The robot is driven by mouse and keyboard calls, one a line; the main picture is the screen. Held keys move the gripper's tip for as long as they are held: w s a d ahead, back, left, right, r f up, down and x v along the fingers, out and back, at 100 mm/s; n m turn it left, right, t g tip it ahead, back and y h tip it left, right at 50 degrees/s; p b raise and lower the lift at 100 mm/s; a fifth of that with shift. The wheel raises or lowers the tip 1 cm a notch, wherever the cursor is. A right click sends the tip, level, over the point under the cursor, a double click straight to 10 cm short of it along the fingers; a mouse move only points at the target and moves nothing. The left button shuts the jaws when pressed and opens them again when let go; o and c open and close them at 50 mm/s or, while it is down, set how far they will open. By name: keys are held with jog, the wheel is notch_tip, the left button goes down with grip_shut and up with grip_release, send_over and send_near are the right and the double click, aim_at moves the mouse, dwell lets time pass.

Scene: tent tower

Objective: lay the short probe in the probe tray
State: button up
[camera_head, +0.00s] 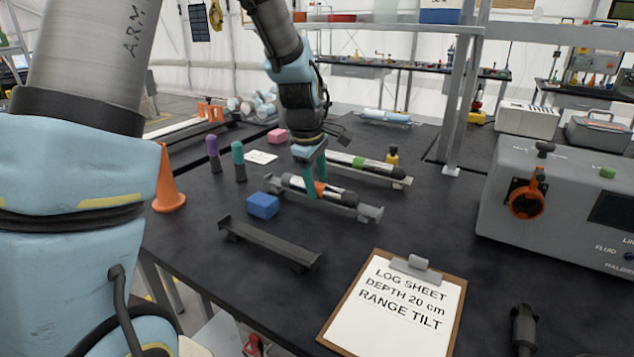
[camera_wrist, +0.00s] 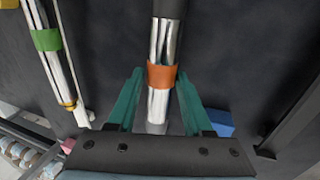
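The short probe (camera_head: 333,193), silver and black with an orange band (camera_wrist: 161,77), lies level along a grey cradle (camera_head: 369,214) in the middle of the bench. My gripper (camera_head: 317,193) reaches down from above with its teal fingers on either side of the probe near the orange band. In the wrist view its fingertips (camera_wrist: 160,72) flank the probe closely; I cannot tell whether they touch it. A dark, empty tray (camera_head: 268,243) with raised ends lies in front of the cradle, toward the bench's near edge; it also shows at the right in the wrist view (camera_wrist: 294,118).
A longer green-banded probe (camera_head: 350,160) lies on a rack just behind. A blue block (camera_head: 263,206) stands between the cradle and the dark tray. Purple (camera_head: 213,154) and teal (camera_head: 238,161) cylinders stand left. A clipboard (camera_head: 397,309) lies front right; a grey instrument (camera_head: 560,200) stands right.

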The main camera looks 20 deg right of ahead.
jog(key=o, duration=0.4)
jog(key=b+v, duration=0.1)
jog(key=v, duration=1)
jog(key=shift+f, duration=0.1)
jog(key=s+a+f+m, duration=0.2)
jog(key=a+f, duration=0.1)
jog(key=a, duration=0.6)
jog(key=s+a+f+m+y, duration=0.1)
jog(key=s+a+f+m, duration=0.1)
jog(key=a, duration=0.6)
jog(key=s+a+f+m+y, duration=0.1)
jog(key=a+f+m, duration=0.3)
jog(key=a, duration=0.5)
jog(key=shift+s+a+f, duration=0.35)
jog(key=shift+s+f, duration=0.4)
jog(key=shift+s, duration=0.05)
jog(key=shift+s+a+f+m, duration=0.15)
jog(key=shift+s+a+m, duration=0.2)
jog(key=shift+m, duration=0.15)
